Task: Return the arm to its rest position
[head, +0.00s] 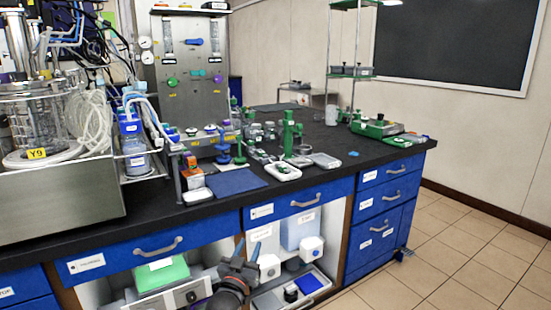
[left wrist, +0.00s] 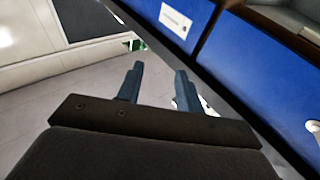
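My left gripper (head: 242,262) is low in the head view, in front of the open shelf bay below the bench. In the left wrist view, the two dark fingers of my left gripper (left wrist: 159,82) stand apart with nothing between them. Beyond them are pale floor and blue drawer fronts. My left arm comes up from the bottom edge of the head view. My right gripper shows in neither view.
The black bench top (head: 330,178) carries a glass vessel labelled Y9 (head: 40,120), a blue mat (head: 236,182) and green-handled tools. White boxes (head: 312,250) stand in the open bay near my gripper. Blue drawers (head: 388,197) have protruding handles. The tiled floor (head: 455,255) at right is clear.

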